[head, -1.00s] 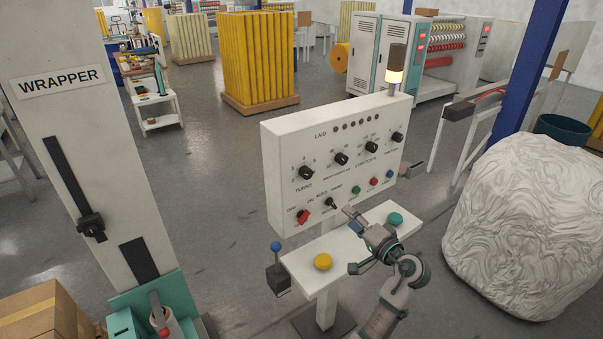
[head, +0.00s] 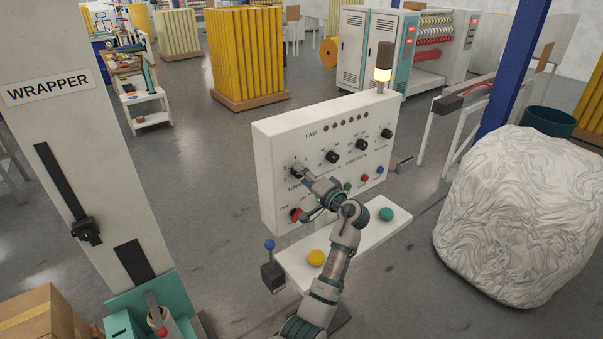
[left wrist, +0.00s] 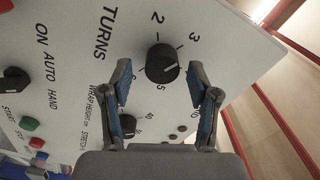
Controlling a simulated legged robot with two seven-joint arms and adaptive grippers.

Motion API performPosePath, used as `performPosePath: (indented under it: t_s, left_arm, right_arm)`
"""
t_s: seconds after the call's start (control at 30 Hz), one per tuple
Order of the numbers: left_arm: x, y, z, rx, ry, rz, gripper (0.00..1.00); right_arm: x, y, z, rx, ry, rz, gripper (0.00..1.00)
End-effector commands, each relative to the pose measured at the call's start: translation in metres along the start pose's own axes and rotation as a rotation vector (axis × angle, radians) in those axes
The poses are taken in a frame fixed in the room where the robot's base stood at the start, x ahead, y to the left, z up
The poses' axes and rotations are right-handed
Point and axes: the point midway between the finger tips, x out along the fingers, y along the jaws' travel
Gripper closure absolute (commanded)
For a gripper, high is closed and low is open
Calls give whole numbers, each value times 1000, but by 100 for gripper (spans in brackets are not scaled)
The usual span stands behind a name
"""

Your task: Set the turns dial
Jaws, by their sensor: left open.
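The turns dial (head: 296,172) is a black knob at the upper left of the white control panel's face, partly hidden by my left gripper in the head view. In the left wrist view the dial (left wrist: 162,63) shows a white pointer line, with the numerals 2, 3, 5 and 6 visible around it. My left gripper (head: 303,194) is in front of the panel. Its open blue-padded fingers (left wrist: 161,84) straddle the dial in the wrist view, one on each side, with gaps. I cannot tell how far the tips are from the panel. My right gripper is out of view.
Other black knobs (head: 332,157) sit right of the dial, and a red switch (head: 295,214) sits below. A white wrapped bale (head: 520,220) stands at the right.

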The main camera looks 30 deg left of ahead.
Motion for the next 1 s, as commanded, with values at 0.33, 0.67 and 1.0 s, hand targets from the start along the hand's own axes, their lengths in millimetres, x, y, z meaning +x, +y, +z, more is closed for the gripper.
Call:
performPosePath:
  t_s: [0.33, 0.67, 1.0]
  left_arm:
    - [15, 0, 0, -2, 1, 1, 39]
    - [14, 0, 0, -1, 1, 1, 94]
    - [14, 3, 0, -25, 0, 3, 99]
  right_arm:
    - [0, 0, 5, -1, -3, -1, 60]
    - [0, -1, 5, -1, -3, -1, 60]
    - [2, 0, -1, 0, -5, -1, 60]
